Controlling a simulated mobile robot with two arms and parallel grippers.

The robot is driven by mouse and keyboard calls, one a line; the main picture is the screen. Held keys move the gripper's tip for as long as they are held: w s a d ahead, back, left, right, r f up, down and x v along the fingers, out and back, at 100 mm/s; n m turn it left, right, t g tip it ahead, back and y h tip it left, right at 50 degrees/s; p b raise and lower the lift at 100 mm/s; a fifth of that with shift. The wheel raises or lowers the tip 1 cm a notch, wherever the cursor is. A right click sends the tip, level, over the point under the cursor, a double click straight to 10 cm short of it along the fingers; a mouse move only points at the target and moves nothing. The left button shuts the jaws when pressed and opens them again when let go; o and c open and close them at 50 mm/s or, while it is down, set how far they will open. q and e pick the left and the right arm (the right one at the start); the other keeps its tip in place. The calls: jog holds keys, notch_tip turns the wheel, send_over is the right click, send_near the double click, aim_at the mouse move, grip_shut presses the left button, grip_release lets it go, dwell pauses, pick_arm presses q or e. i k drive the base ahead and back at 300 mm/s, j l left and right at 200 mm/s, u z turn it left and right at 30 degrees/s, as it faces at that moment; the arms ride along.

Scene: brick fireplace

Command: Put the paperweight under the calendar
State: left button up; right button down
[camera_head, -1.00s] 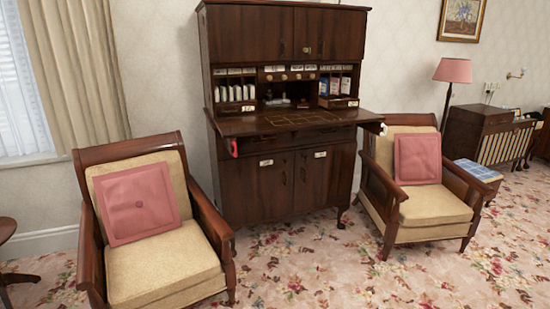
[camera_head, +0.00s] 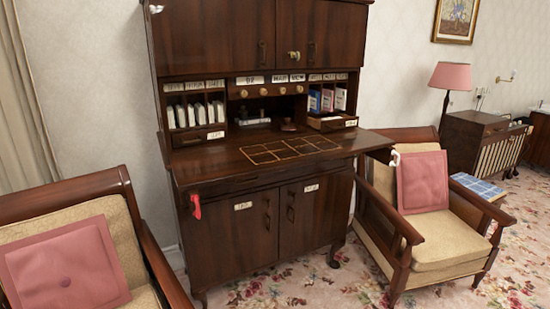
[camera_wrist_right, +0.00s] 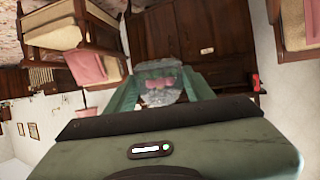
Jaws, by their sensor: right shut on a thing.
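My right gripper (camera_wrist_right: 160,92) shows in the wrist view, its green fingers shut on a clear, glassy paperweight (camera_wrist_right: 160,72) with pink inside. The paperweight is held up in the air, with the desk cabinet beyond it. In the head view the dark wooden desk cabinet (camera_head: 262,210) has a fold-down writing surface with a gold-lined grid (camera_head: 290,149) on it. I cannot tell whether this grid is the calendar. Small white labels (camera_head: 296,77) mark the pigeonholes above. Neither gripper shows in the head view, and my left gripper is in no view.
An armchair with a pink cushion (camera_head: 64,262) stands at the left, another (camera_head: 422,180) at the right. A red item (camera_head: 196,207) hangs at the desk's front left. Books (camera_head: 327,99) fill right pigeonholes. Flowered carpet (camera_head: 275,292) is free before the cabinet.

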aim_at(248, 136)
jog(key=i+l+z, duration=0.3)
jog(key=i+z, duration=0.7)
jog(key=i+j+z, duration=0.1)
jog(key=i+z, duration=0.4)
jog(key=i, duration=0.15)
jog(key=i+j+z, duration=0.35)
jog(key=i+z, duration=0.15)
jog(key=i+l+u, duration=0.2)
jog(key=i, duration=0.3)
jog(key=i+l+u, duration=0.25)
jog(key=i, duration=0.2)
jog(key=u, duration=2.4)
jog(key=k+l, duration=0.05)
